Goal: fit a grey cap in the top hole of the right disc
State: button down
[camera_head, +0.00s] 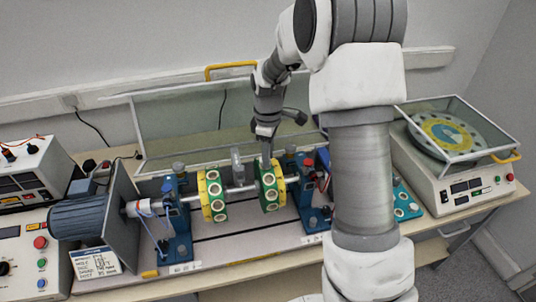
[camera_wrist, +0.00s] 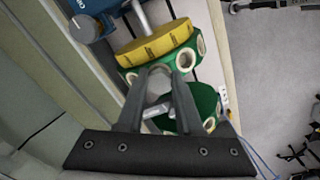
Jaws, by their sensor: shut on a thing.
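The right disc (camera_head: 270,188) is green with a yellow face and several light-rimmed holes, mounted on a horizontal shaft. It also shows in the wrist view (camera_wrist: 157,47) just beyond my fingertips. The left disc (camera_head: 212,196) is alike and stands apart on the same shaft; its green rim shows lower in the wrist view (camera_wrist: 201,106). My gripper (camera_head: 266,158) points down right over the top of the right disc. In the wrist view its fingers (camera_wrist: 160,74) close together at the disc's rim, on a small grey cap mostly hidden between the tips. The top hole is hidden by the fingers.
Blue bearing stands (camera_head: 177,215) hold the shaft, with a motor (camera_head: 88,218) at left. A clear cover (camera_head: 190,115) stands raised behind. A green holder (camera_head: 405,203) with round sockets lies right of my arm, before the balance (camera_head: 455,185).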

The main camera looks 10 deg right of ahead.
jog(key=shift+f+b, duration=0.4)
jog(key=shift+f, duration=0.25)
jog(key=shift+c, duration=2.4)
grip_release()
jog(key=shift+r, duration=0.1)
notch_tip(320, 180, up, 17)
jog(key=shift+r+b, duration=0.2)
jog(key=shift+b, duration=0.15)
